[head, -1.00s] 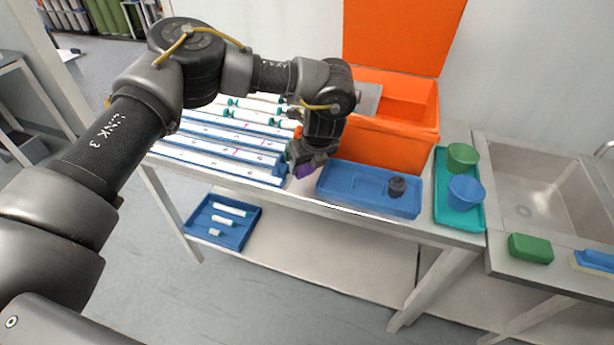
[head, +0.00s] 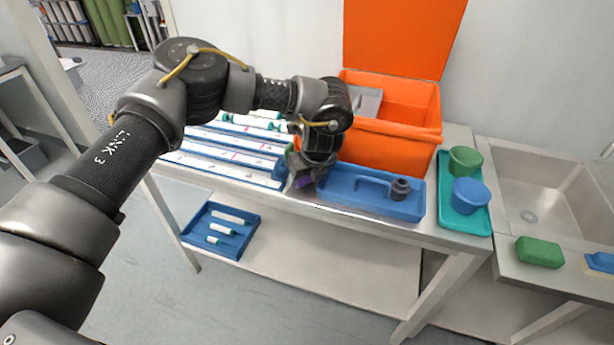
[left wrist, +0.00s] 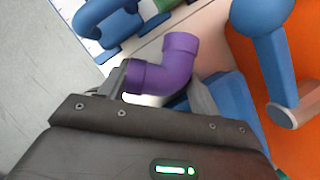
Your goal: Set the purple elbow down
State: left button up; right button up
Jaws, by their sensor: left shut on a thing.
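The purple elbow (left wrist: 168,66) is a short bent pipe piece. My left gripper (left wrist: 160,88) is shut on it, with a finger at each side in the left wrist view. In the head view the left gripper (head: 304,176) points down at the bench's front edge, between the white vessels and the blue tray. My right gripper is in neither view.
The blue tray (head: 345,206), holding a blue tool with a dark end (head: 400,188), lies just right of the gripper. An open orange bin (head: 392,150) stands behind. A teal tray (head: 476,220) with two cups is farther right.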

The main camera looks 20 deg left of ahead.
pick_arm(q)
jog(key=o, duration=1.2)
jog(key=shift+s+a+f, duration=0.1)
jog(key=shift+s+f, duration=0.3)
jog(key=shift+f, duration=0.15)
jog(key=shift+w+r+p, duration=0.1)
jog(key=shift+r+p, duration=0.25)
jog(key=shift+r, duration=0.15)
jog(key=shift+d+r, duration=0.25)
jog(key=shift+w+b+v, duration=0.15)
jog(key=shift+b+v, duration=0.15)
jog(key=shift+v, duration=2.6)
jog(key=shift+w+b+v, duration=0.15)
jog(key=shift+b+v, duration=0.1)
jog(key=shift+v, duration=2.65)
jog(key=shift+a, duration=0.1)
